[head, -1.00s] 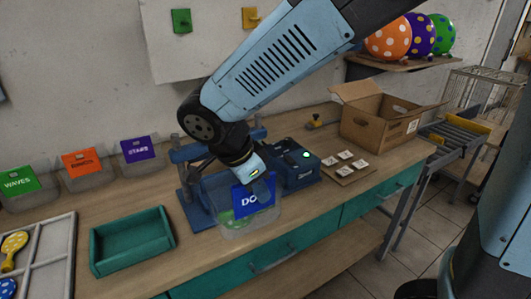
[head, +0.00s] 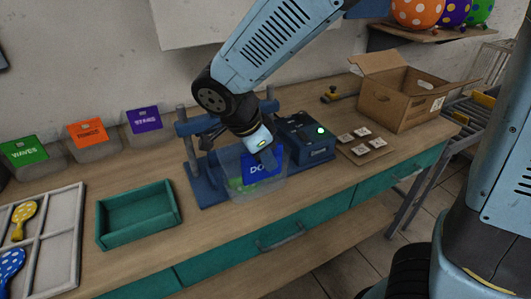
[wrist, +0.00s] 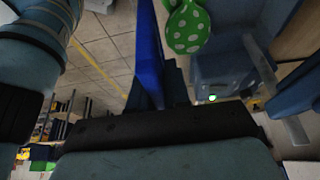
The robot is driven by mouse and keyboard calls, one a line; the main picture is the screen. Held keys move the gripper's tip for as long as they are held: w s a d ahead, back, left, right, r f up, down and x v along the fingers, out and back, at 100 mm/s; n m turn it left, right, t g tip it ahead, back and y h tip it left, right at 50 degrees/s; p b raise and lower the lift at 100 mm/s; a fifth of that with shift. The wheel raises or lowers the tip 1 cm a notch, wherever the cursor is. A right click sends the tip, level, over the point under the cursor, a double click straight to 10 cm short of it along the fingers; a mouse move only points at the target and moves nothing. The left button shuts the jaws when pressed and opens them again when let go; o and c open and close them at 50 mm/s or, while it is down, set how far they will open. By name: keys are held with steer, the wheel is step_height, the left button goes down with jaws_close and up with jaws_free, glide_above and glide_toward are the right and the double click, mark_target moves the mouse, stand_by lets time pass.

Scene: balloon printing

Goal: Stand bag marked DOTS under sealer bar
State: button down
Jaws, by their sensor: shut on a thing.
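The DOTS bag is clear with a blue label (head: 258,170), on which only "DO" reads before my gripper covers the rest. Something green shows inside the bag; in the wrist view a green balloon with white dots (wrist: 187,28) hangs beside the label (wrist: 149,55), seen edge-on. My gripper (head: 267,158) is shut on the bag's top at the label. The bag is upright at the front of the blue sealer (head: 189,157), overlapping its frame. My wrist hides much of the sealer bar, and I cannot tell whether the bag's bottom touches the base.
A control box with a green light (head: 305,140) stands right of the sealer, near a board of small cards (head: 364,149). An open carton (head: 392,104) is farther right. A teal tray (head: 138,218) sits left. Labelled bags (head: 88,141) line the wall. The bench front is clear.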

steer(key=shift+w+a+f, duration=0.1)
steer(key=shift+w+f, duration=0.1)
steer(key=shift+f, duration=0.4)
steer(key=shift+w+a+f, duration=0.1)
steer(key=shift+w+f, duration=0.05)
steer(key=shift+f, duration=0.45)
steer(key=shift+w+a+f, duration=0.1)
steer(key=shift+w+f, duration=0.05)
steer(key=shift+f, duration=0.05)
steer(key=w+a, duration=0.4)
steer(key=w, duration=0.3)
steer(key=shift+w+a+f, duration=0.15)
steer(key=shift+a+f, duration=0.05)
steer(key=shift+f, duration=0.15)
steer(key=c, duration=1)
jaws_free()
steer(key=shift+r, duration=0.1)
